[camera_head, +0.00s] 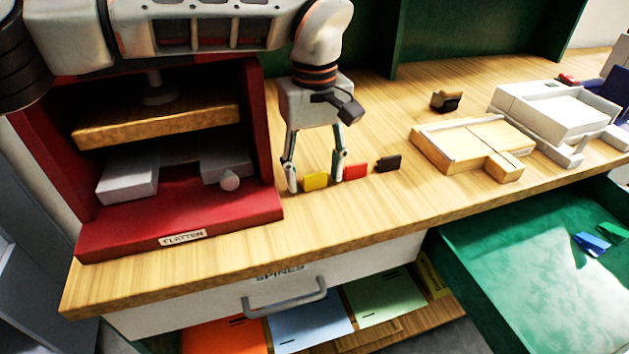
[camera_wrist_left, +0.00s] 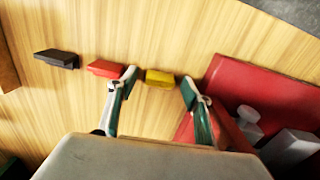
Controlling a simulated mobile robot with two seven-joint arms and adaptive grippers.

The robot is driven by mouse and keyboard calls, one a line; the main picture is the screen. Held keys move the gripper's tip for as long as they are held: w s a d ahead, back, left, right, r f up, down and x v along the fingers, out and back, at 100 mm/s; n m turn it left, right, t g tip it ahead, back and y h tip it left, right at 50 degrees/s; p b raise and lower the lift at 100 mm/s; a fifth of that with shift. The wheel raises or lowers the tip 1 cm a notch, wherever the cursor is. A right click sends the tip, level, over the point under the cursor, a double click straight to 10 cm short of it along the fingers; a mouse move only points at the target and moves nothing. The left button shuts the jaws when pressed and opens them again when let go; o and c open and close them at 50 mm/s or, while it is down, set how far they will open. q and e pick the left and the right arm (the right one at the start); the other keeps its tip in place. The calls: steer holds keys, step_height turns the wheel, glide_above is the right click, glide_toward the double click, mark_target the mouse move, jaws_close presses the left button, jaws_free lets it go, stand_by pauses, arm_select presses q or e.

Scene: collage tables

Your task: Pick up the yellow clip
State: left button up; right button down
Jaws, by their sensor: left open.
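The yellow clip (camera_head: 315,181) lies on the wooden table, just right of the red press, in a row with a red clip (camera_head: 356,171) and a black clip (camera_head: 388,163). My left gripper (camera_head: 315,182) is open, pointing down, with one finger on each side of the yellow clip. In the left wrist view the yellow clip (camera_wrist_left: 160,77) shows between the two open fingertips (camera_wrist_left: 160,84). The finger on the red clip's side is very close to the red clip (camera_wrist_left: 104,69); I cannot tell if they touch. My right gripper is not in view.
The red press (camera_head: 180,215) labelled "FLATTEN" stands close left of my gripper. A wooden block tray (camera_head: 440,150), a small brown holder (camera_head: 446,101) and a white device (camera_head: 555,108) are to the right.

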arm_select(q)
steer(key=shift+f, duration=0.35)
steer(key=shift+r, duration=0.1)
steer(key=c, duration=0.9)
steer(key=shift+r, duration=0.1)
